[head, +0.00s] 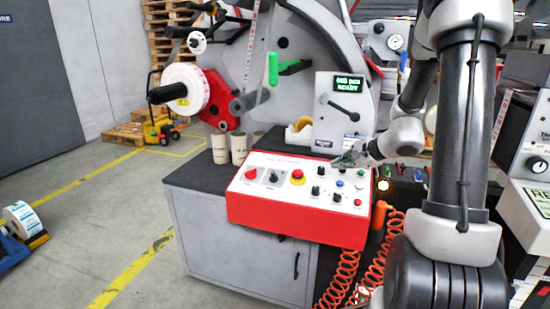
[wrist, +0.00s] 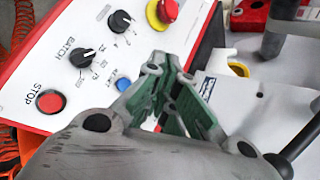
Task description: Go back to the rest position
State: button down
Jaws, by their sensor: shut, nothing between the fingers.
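My gripper (head: 345,160) is shut and empty, held just above the back right part of the control panel (head: 258,198) in the head view. The panel is a white face in a red housing with several knobs and buttons. In the wrist view my gripper (wrist: 182,88) shows green finger pads over the panel's edge. Beside it there are a blue reset button (wrist: 123,83), a black batch knob (wrist: 82,57) and a red stop button (wrist: 49,101). I cannot tell whether the fingers touch the panel.
The panel sits on a grey cabinet (head: 225,245). Behind it stands the rewinder with a white roll (head: 186,90) and a green "READY" display (head: 343,105). An orange coiled hose (head: 345,275) hangs at the front right. Free floor lies at the left, with a label-roll stand (head: 22,222).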

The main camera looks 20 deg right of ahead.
jog(key=s+a+n+g+y, duration=0.1)
jog(key=s+a+n+g, duration=0.15)
jog(key=s, duration=0.55)
jog(key=s+a+n+g, duration=0.2)
jog(key=s+n+g, duration=0.2)
jog(key=s, duration=0.4)
jog(key=s+a+r+n+t+h, duration=0.1)
jog(key=s+r+n+h, duration=0.4)
jog(key=s+r+n, duration=0.6)
jog(key=shift+s+a+r+n, duration=0.35)
jog(key=shift+s+r, duration=1.05)
jog(key=shift+r, duration=0.25)
